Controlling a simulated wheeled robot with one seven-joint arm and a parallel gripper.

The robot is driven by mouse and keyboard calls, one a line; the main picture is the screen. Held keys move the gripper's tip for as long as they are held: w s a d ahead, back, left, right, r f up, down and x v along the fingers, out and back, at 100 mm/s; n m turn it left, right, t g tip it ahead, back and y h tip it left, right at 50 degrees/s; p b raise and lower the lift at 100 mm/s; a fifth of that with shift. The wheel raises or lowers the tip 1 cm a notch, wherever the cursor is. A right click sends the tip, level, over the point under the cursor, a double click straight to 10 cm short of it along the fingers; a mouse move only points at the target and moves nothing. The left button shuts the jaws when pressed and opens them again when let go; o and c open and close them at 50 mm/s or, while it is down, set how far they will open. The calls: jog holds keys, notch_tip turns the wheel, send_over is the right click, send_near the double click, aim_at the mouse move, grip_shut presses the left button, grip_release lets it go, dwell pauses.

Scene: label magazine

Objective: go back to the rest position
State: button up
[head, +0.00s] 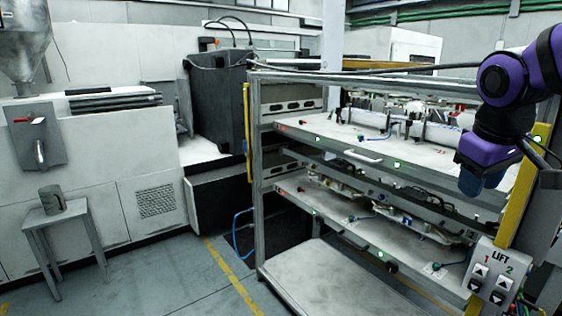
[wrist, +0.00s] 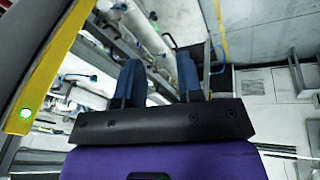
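My gripper (wrist: 158,72) shows in the wrist view with its two blue fingers apart and nothing between them. In the head view my gripper (head: 482,180) hangs at the right, in front of the rack, with my purple and black arm above it. Its fingertips are small and partly hidden in that view. The metal rack (head: 257,170) has two white drawer levels with labels, cables and machine parts on them. I cannot tell from these views how far my gripper is from the upper level.
A lift button panel (head: 492,276) and a yellow post (head: 524,185) stand at the right, close below my arm. A small grey table (head: 42,214) with a mug (head: 52,200) stands at the left. The floor (head: 180,275) between is clear.

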jog(key=s+a+m+t+y, duration=0.1)
jog(key=s+a+m+t, duration=0.1)
jog(key=s, duration=1.1)
jog(key=shift+s+a+f+m+y, duration=0.15)
jog(key=shift+a+m+y, duration=0.15)
jog(key=shift+a+m, duration=0.35)
